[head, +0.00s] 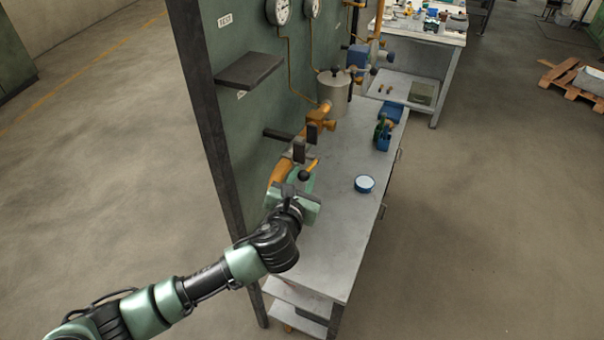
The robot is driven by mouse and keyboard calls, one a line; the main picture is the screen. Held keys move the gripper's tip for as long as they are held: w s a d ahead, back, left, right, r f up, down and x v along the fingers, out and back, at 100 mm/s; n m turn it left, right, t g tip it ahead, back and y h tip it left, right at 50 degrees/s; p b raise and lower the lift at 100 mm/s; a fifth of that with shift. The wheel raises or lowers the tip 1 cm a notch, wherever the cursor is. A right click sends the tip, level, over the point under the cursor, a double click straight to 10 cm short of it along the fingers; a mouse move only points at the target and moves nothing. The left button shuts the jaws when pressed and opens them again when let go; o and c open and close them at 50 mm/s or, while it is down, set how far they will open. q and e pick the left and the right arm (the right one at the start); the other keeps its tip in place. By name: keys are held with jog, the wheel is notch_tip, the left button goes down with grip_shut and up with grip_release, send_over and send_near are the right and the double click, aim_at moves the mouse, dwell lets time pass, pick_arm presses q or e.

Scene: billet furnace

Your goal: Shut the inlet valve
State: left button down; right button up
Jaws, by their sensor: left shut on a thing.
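My left gripper (297,189) reaches from the lower left to the near part of the bench, close to the green panel. It is shut at the near valve (278,174), which has an orange-brass body. A black ball knob (304,175) and a short yellow lever (312,165) show just beyond the fingers. A green round part (302,184) lies partly behind the gripper. The gripper's body hides the exact grip and most of the valve. I cannot read which valve is labelled inlet. My right gripper is out of view.
A blue-rimmed round tin (364,184) stands on the clear grey bench top (340,225). Blue and green tools (383,135) lie farther back. A metal pot (334,92), brass fittings (320,117), a dark shelf (249,69) and gauges (278,11) line the panel.

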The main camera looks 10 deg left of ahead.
pick_arm(q)
jog(key=shift+w+d+r+g, duration=0.1)
jog(key=shift+w+r+g, duration=0.1)
jog(key=shift+r+g, duration=0.4)
jog(key=shift+w+r+g, duration=0.2)
jog(key=shift+r+g, duration=0.3)
jog(key=shift+r, duration=0.15)
jog(key=shift+w+d+r+m+g+y, duration=0.15)
jog(key=shift+w+r+m+g+y, duration=0.25)
jog(key=shift+r+g, duration=0.5)
jog(key=shift+f, duration=0.15)
jog(key=c, duration=1.1)
grip_release()
jog(key=shift+c, duration=0.2)
jog(key=shift+s+b, duration=0.25)
jog(key=shift+b, duration=0.05)
jog(key=b+v, duration=0.2)
jog(key=v, duration=0.5)
jog(key=shift+r, duration=0.3)
jog(key=shift+w, duration=0.1)
